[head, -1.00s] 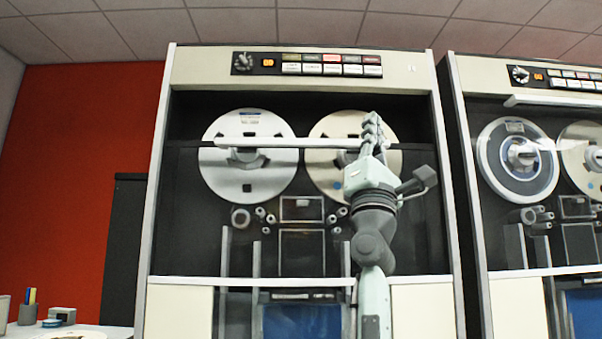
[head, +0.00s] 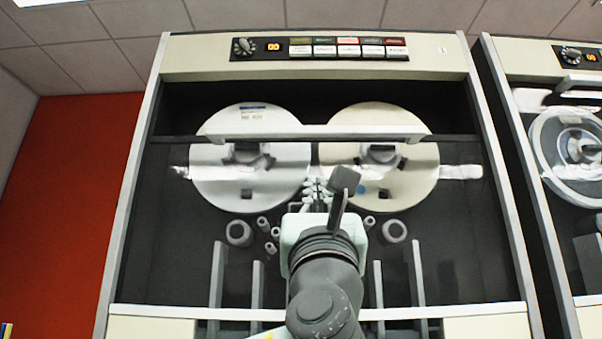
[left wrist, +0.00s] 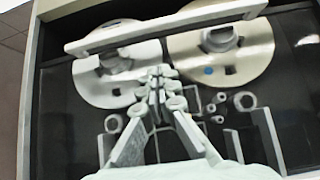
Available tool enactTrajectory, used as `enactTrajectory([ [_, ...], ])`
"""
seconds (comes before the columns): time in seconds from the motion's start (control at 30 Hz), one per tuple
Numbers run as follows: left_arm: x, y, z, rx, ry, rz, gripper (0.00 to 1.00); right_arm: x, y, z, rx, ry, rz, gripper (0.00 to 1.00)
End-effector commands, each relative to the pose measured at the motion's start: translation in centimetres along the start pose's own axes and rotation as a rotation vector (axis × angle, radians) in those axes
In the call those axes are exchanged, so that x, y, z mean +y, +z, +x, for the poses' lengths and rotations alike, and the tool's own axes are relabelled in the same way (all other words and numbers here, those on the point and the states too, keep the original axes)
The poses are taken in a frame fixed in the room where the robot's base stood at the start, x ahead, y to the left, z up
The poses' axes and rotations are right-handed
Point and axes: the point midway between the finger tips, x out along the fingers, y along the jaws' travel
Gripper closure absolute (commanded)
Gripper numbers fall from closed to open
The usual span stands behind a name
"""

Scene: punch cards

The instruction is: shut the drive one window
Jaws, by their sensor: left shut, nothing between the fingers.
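The drive one window (head: 460,215) is a clear pane in front of the reels, with a pale handle bar (head: 320,133) along its top edge. The bar crosses the upper part of the reels, and a dark gap shows between it and the header panel. The bar also shows at the top of the left wrist view (left wrist: 165,27). My left gripper (head: 318,190) is shut and empty, below the bar near its middle, in front of the pane. Its fingertips show in the left wrist view (left wrist: 158,80), apart from the bar in the picture. My right gripper is out of view.
Drive one's header panel (head: 440,60) has a knob, an orange display and a row of buttons. Two tape reels (head: 240,180) sit behind the pane. A second tape drive (head: 575,150) stands close at the right. An orange-red wall (head: 65,210) is at the left.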

Motion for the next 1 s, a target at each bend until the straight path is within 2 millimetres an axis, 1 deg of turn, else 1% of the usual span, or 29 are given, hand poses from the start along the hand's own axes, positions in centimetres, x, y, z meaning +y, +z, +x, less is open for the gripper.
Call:
enactTrajectory([
  [0.17, 0.0, 0.2, 2.3, 0.002, 0.001, -0.002, 1.0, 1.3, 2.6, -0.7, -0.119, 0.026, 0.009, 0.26],
  [0.2, 0.0, 0.3, 3.4, 0.001, 0.002, -0.002, 1.0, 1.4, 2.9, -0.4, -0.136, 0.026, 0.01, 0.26],
  [0.3, 0.0, 0.2, 5.6, 0.002, 0.002, -0.003, 1.0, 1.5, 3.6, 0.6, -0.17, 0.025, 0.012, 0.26],
  [0.5, -0.1, 0.2, 9.8, 0.003, -0.001, -0.004, 1.0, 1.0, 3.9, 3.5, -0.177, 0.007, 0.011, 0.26],
  [0.53, -0.1, 0.5, 10.2, 0.001, -0.001, -0.006, 1.0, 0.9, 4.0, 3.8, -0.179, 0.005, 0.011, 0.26],
  [0.6, -0.1, 1.4, 10.9, 0.001, -0.002, -0.008, 1.0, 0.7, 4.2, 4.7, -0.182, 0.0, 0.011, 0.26],
  [0.73, -0.1, 2.3, 11.9, 0.002, -0.003, -0.008, 1.0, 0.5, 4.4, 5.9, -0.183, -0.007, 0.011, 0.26],
  [0.83, -0.1, 2.7, 12.2, 0.004, -0.003, -0.008, 1.0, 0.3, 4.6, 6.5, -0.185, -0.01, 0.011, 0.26],
  [1.0, -0.1, 2.7, 12.3, 0.005, -0.003, -0.008, 1.0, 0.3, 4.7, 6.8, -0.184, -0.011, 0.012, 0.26],
])
